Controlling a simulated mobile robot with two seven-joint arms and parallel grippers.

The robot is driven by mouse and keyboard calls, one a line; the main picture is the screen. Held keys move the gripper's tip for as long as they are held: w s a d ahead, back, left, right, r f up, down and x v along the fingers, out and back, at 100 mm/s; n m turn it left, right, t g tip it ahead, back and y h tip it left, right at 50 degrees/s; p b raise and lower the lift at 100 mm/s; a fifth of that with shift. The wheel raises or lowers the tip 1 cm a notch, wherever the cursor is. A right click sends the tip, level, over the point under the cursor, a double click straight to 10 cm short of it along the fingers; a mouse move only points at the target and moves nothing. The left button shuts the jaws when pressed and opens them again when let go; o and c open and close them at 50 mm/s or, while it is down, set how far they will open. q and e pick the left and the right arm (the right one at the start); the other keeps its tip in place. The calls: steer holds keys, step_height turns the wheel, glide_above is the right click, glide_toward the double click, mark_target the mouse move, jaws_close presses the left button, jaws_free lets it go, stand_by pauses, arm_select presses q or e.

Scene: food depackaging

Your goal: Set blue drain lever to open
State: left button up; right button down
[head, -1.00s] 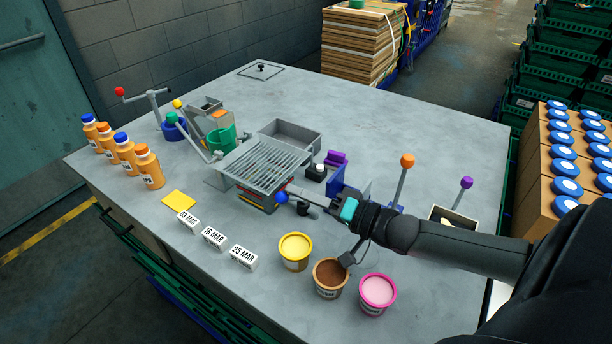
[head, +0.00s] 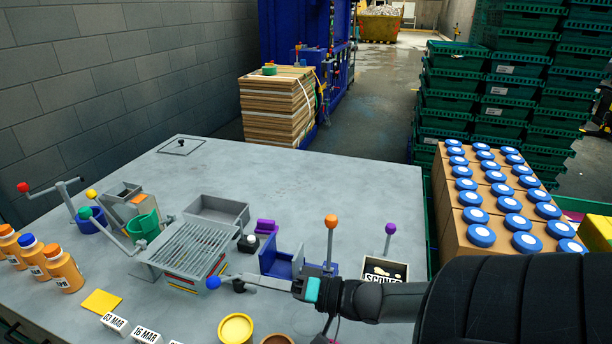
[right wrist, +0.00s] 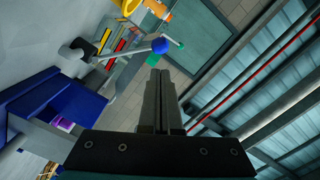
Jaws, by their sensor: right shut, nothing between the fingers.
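The blue drain lever has a round blue knob (head: 213,282) on a grey metal rod beside the front right corner of the slatted grate (head: 185,250). In the right wrist view the blue knob (right wrist: 160,46) is at the end of its rod, which runs left to a dark pivot. My right gripper (head: 250,283) comes in from the right, its tips to the right of the knob. In the right wrist view its two fingers (right wrist: 160,95) are together and empty, pointing toward the knob. Contact with the lever is not clear. My left gripper is out of view.
Ice cream tubs, including a yellow one (head: 236,329), stand in front of the arm. A blue holder (head: 282,258), an orange-knobbed lever (head: 331,222) and a purple-knobbed lever (head: 390,229) stand behind it. Orange bottles (head: 63,272) are at left.

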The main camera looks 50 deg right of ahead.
steer(key=p+v, duration=0.1)
steer(key=v, duration=0.8)
steer(key=shift+s+d+p, duration=0.2)
steer(key=shift+s+p, duration=0.15)
steer(key=shift+p, duration=0.05)
